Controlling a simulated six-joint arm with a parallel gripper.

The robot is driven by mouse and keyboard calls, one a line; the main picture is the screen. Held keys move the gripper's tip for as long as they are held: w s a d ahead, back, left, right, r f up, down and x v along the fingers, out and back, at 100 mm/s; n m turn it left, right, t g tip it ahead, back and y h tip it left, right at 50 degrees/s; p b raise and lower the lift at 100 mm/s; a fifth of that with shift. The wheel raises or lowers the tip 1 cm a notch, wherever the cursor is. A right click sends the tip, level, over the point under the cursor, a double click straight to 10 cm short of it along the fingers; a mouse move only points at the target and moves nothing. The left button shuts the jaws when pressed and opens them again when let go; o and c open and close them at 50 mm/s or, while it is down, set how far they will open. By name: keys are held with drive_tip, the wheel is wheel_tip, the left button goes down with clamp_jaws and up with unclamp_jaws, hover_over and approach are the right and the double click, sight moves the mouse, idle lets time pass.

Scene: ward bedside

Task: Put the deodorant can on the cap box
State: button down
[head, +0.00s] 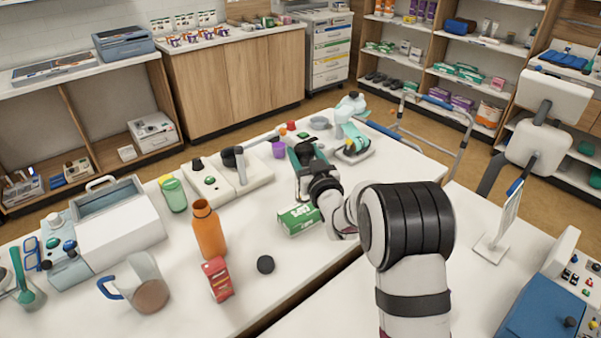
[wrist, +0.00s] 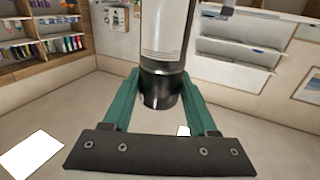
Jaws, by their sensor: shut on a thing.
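The deodorant can (wrist: 163,35) is a pale cylinder with a black lower end. It stands upright in the wrist view, its top cut off by the frame edge. My gripper (wrist: 160,92) is shut on its black end, one green finger on each side. In the head view my gripper (head: 304,157) is over the table beyond the green and white cap box (head: 298,219). I cannot clearly pick out the can there. The cap box lies on the table just in front of my wrist, its top bare.
An orange bottle (head: 209,232), a red carton (head: 217,279) and a dark round lid (head: 265,264) stand left of and in front of the cap box. A white device (head: 226,181) is behind it. Clear tabletop surrounds the box on its left and front.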

drive_tip(key=shift+w+a+f, duration=0.1)
drive_tip(key=shift+a+f, duration=0.15)
drive_tip(key=shift+f, duration=0.9)
drive_tip(key=shift+w+a+f, duration=0.1)
drive_tip(key=shift+a+f, duration=0.15)
drive_tip(key=shift+f, duration=0.9)
drive_tip(key=shift+c, duration=0.9)
unclamp_jaws()
drive_tip(key=shift+f, duration=0.15)
